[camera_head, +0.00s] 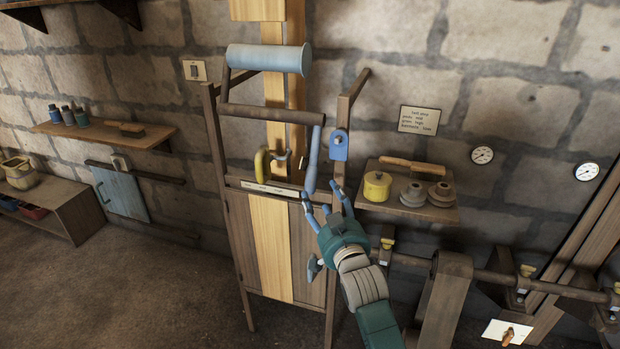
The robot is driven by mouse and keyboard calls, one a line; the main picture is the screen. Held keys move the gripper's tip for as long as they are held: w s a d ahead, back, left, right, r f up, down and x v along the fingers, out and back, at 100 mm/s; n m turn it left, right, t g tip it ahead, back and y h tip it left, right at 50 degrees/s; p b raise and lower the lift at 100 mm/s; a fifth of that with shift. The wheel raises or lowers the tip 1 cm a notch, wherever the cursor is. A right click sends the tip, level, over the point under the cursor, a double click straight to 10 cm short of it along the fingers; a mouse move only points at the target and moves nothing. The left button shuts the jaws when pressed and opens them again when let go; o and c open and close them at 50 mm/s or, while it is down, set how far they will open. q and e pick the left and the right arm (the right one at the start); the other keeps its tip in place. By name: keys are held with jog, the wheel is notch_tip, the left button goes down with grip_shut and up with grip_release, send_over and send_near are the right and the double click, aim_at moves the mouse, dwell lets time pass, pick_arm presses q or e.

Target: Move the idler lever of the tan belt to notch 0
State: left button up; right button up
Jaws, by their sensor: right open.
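The tan belt (270,240) runs vertically through a wooden frame against the stone wall. A blue handle-like lever (313,158) hangs from the dark crossbar of this frame, to the right of the belt; I take it as the idler lever. My right gripper (321,190) is open at the lever's lower end, with its fingers pointing up. I cannot tell whether the fingers touch the lever. A pale lettered strip (269,187) lies across the frame below; its text is too small to read, and I cannot make out notch numbers. My left gripper is out of view.
A light blue roller (268,59) tops the frame. A yellow curved piece (262,166) sits left of the lever, and a blue bracket (339,145) is on the right post. A shelf (440,212) with a yellow pot (377,186) stands close right. A shaft crosses the lower right.

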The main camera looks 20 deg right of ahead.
aim_at(315, 183)
jog(key=w+p, duration=0.1)
jog(key=w, duration=0.6)
jog(key=shift+w+d, duration=0.15)
jog(key=shift+w, duration=0.25)
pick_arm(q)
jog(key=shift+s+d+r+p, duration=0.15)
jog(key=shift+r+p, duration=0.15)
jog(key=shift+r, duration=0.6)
pick_arm(e)
jog(key=shift+w, duration=0.75)
jog(key=shift+f, duration=0.1)
